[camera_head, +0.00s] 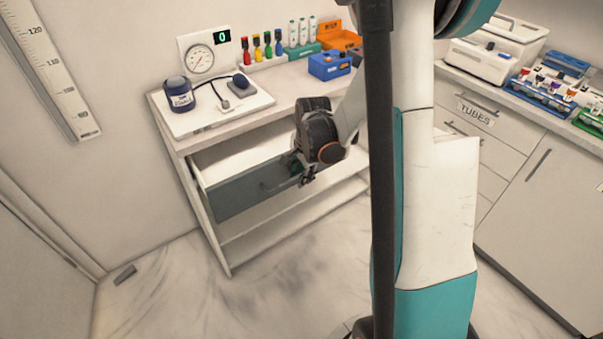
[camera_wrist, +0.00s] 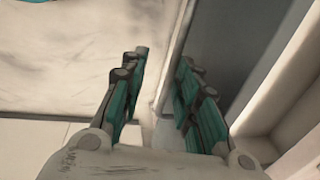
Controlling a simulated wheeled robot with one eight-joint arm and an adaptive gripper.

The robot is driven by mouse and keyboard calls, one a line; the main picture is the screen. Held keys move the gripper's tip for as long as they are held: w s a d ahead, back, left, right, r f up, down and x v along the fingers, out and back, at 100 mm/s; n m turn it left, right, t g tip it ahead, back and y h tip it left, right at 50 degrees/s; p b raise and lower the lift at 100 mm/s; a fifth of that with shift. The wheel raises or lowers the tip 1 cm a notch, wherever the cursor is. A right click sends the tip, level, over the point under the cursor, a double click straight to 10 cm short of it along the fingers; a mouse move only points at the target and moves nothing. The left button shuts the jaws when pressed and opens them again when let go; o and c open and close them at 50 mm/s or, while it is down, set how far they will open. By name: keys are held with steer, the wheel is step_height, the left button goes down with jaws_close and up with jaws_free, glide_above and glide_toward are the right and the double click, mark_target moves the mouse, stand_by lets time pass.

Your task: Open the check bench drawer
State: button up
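The check bench (camera_head: 180,143) stands against the wall in the head view. Its drawer (camera_head: 240,190), with a dark grey front, stands partly pulled out, and its pale inside shows behind the front. A bar handle (camera_head: 272,185) on the front is partly hidden by my gripper. My gripper (camera_head: 303,178) is at the right part of the drawer front, close to the handle. In the wrist view my gripper (camera_wrist: 162,62) has its green fingers apart, with the right finger over the grey drawer front (camera_wrist: 215,50). I cannot tell whether either finger touches the handle.
A blue box (camera_head: 329,66) is farther right. A counter with a TUBES drawer (camera_head: 478,112) stands right. Floor before the bench is clear.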

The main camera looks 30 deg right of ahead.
stand_by(0.3)
step_height(320, 180, up, 12)
steer(key=s, duration=0.2)
steer(key=shift+f, duration=0.15)
steer(key=shift+d, duration=0.1)
stand_by(0.4)
